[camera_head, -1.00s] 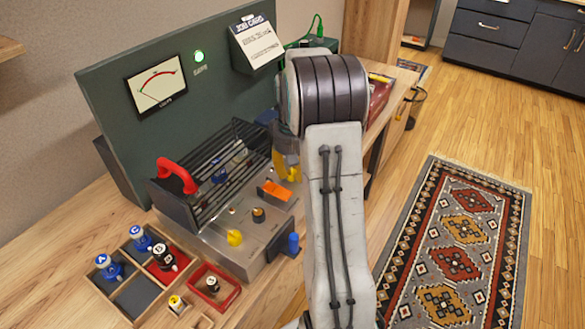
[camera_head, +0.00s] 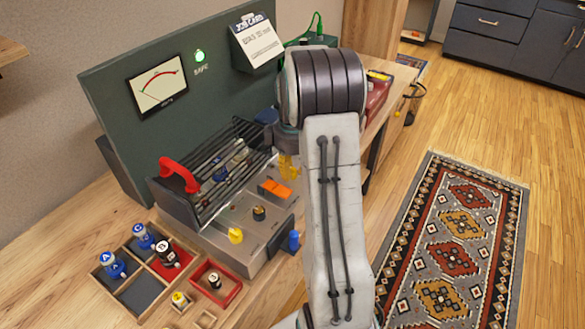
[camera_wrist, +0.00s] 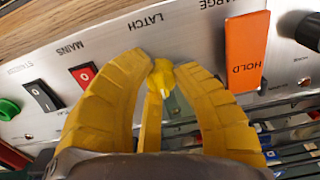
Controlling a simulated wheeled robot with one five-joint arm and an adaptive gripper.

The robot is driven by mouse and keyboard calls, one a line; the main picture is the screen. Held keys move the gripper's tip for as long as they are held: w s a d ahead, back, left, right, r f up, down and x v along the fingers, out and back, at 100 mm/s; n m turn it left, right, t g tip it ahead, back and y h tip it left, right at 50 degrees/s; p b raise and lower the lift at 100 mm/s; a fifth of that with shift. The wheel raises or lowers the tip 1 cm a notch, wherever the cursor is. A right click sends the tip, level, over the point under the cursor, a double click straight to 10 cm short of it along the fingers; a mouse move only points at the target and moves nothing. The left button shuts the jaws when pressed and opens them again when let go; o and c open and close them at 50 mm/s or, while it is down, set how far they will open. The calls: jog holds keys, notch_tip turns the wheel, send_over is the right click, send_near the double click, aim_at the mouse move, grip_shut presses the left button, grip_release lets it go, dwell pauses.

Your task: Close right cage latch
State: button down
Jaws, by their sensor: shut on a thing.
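The right cage latch (camera_wrist: 164,78) is a small yellow knob below the word LATCH in the wrist view. My yellow-fingered gripper (camera_wrist: 160,66) is shut on it, with fingers on both sides. In the head view my gripper (camera_head: 288,168) is mostly hidden behind my arm, and the right latch cannot be made out there. The black wire cage (camera_head: 222,172) with a red handle (camera_head: 178,174) lies down over the metal amp chassis (camera_head: 225,242). Another yellow latch (camera_head: 235,235) shows at the chassis's near left.
An orange HOLD flap (camera_wrist: 246,52) sits close beside my fingers. Red and black rocker switches (camera_wrist: 84,75) are on the other side. A compartment tray (camera_head: 140,285) with small bottles and a red tray (camera_head: 226,292) stand at the front left.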

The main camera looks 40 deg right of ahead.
jog(key=shift+s+a+f, duration=0.1)
jog(key=shift+s+f, duration=0.1)
dwell(0.4)
jog(key=c, duration=1)
grip_release()
jog(key=shift+r, duration=0.1)
jog(key=shift+o, duration=0.2)
jog(key=shift+w+r, duration=0.1)
jog(key=shift+r, duration=0.25)
notch_tip(320, 180, up, 11)
jog(key=shift+r, duration=0.2)
